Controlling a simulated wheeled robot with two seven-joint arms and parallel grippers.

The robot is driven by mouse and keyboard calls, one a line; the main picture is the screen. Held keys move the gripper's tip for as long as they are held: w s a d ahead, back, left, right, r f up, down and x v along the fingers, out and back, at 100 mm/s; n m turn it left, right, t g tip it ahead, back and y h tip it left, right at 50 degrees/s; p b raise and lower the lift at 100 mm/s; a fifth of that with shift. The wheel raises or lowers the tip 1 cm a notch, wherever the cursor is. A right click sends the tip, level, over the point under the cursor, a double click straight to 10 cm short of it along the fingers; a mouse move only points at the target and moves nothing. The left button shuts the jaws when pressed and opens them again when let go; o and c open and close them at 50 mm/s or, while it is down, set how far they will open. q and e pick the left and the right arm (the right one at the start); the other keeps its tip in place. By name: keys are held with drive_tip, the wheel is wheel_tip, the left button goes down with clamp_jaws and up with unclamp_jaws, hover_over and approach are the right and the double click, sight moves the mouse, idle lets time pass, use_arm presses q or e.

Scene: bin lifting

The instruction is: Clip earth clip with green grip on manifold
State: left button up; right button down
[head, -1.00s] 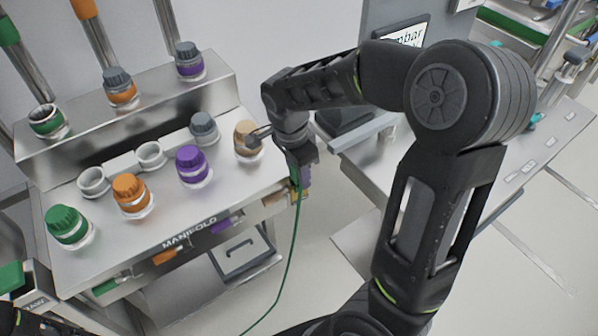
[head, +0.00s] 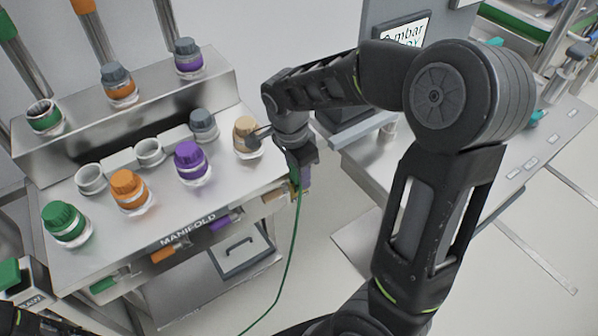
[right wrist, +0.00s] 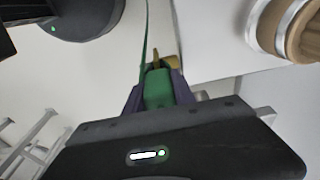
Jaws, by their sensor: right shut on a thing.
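The manifold (head: 150,222) is a steel bench with coloured caps on its top and a label on its front edge. My right gripper (head: 299,184) is at the manifold's right end, pointing down past the top's edge. In the right wrist view my right gripper (right wrist: 158,90) is shut on the green grip of the earth clip (right wrist: 158,88). The clip's brass-coloured jaws (right wrist: 170,62) are at the light edge of the manifold (right wrist: 215,45); I cannot tell whether they touch or grip it. A green cable (head: 293,245) hangs from the clip.
Green (head: 64,220), orange (head: 128,187), purple (head: 190,161) and tan (head: 246,134) caps stand along the manifold top, the tan one close to my right wrist. A second steel bench (head: 400,160) with a display (head: 405,35) is to the right. A floor gap lies between.

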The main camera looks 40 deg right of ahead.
drive_tip(key=shift+f, duration=0.25)
idle(0.4)
drive_tip(key=c, duration=1)
unclamp_jaws()
drive_tip(key=shift+o, duration=0.2)
drive_tip(key=shift+r, duration=0.1)
drive_tip(key=shift+w, duration=0.1)
drive_tip(key=r, duration=0.5)
drive_tip(key=a+r, duration=0.1)
drive_tip(key=r, duration=0.1)
drive_tip(key=shift+r, duration=0.3)
drive_tip(key=shift+s, duration=0.2)
